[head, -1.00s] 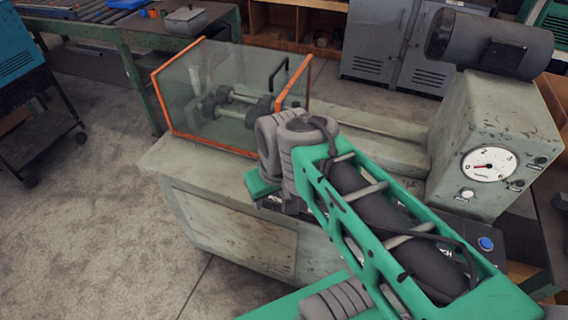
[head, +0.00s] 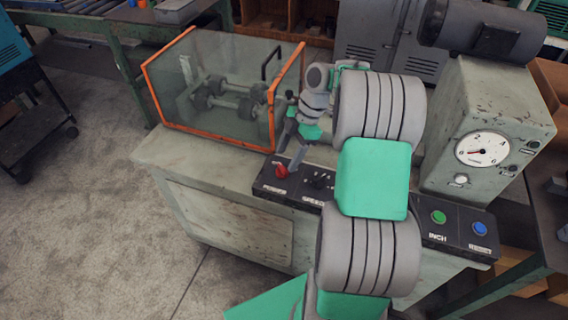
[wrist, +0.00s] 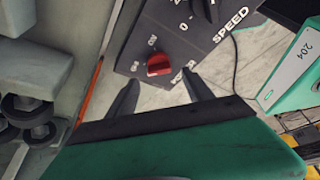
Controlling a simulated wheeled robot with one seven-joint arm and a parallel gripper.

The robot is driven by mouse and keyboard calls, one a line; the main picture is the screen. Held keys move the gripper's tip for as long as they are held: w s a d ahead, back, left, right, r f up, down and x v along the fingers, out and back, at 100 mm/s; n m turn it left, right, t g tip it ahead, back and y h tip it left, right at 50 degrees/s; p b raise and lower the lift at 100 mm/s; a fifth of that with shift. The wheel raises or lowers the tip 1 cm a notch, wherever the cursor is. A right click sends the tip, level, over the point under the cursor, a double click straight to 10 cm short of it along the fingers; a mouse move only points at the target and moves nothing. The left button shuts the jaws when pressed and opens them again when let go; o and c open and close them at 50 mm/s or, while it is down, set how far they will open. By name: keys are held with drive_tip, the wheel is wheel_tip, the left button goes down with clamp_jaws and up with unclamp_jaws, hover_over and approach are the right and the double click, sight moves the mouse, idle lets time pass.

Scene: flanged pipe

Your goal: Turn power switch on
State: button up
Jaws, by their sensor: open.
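The red power switch knob (head: 281,171) is at the left end of the black control panel (head: 262,183) on the machine's front. My gripper (head: 291,158) hangs just above the knob in the head view. In the wrist view my gripper (wrist: 160,77) is open, its two dark fingers apart with the knob seen between their tips. I cannot tell whether a finger touches the knob.
The black speed knob (head: 318,181) is just right of the power switch. A green INCH button (head: 438,217) and a blue button (head: 480,229) are farther right. An orange-framed clear guard (head: 222,95) stands behind to the left. A gauge (head: 482,149) is on the right housing.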

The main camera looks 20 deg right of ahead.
sight(282, 167)
drive_tip(key=x, duration=0.3)
drive_tip(key=shift+a+f, duration=0.1)
drive_tip(key=shift+f, duration=0.2)
clamp_jaws()
idle(0.4)
